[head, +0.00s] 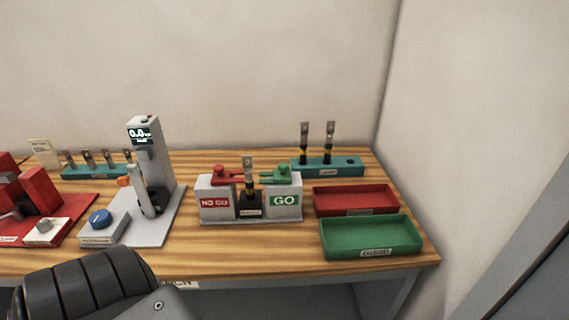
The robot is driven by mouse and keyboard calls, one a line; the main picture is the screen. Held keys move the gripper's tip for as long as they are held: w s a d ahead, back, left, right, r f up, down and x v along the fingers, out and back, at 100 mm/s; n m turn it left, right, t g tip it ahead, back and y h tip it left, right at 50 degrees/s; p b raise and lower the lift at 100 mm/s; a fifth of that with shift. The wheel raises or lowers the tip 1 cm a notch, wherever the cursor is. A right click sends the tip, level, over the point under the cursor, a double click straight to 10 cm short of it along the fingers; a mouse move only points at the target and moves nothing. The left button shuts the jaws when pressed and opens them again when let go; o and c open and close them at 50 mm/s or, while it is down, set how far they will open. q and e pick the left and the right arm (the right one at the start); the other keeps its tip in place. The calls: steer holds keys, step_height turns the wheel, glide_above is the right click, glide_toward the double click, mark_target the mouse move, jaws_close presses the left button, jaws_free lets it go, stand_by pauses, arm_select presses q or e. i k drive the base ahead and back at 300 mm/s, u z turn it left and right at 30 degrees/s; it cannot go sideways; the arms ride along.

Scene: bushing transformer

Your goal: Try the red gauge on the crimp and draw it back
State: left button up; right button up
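The red gauge (226,176) lies on top of the grey block marked NO GO (214,203), pointing right toward the crimp. The crimp (249,185) is a metal lug with a black and yellow lower part. It stands upright in a dark holder between the two blocks. I cannot tell whether the red gauge's tip touches it. The green gauge (283,176) lies on the GO block (285,201), pointing left toward the crimp. Neither gripper is in view; only a dark, ribbed part of my arm shows at bottom left.
A red tray (356,212) and a green tray (371,252) stand at the right. Behind them a teal rack (350,168) holds two upright lugs. A grey test stand (150,160) with a display and a red machine (40,192) stand left. Bare wood lies in front.

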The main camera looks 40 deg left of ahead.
mark_target(220, 177)
steer(key=z, duration=1.35)
steer(key=k, duration=0.7)
steer(key=u, duration=1.55)
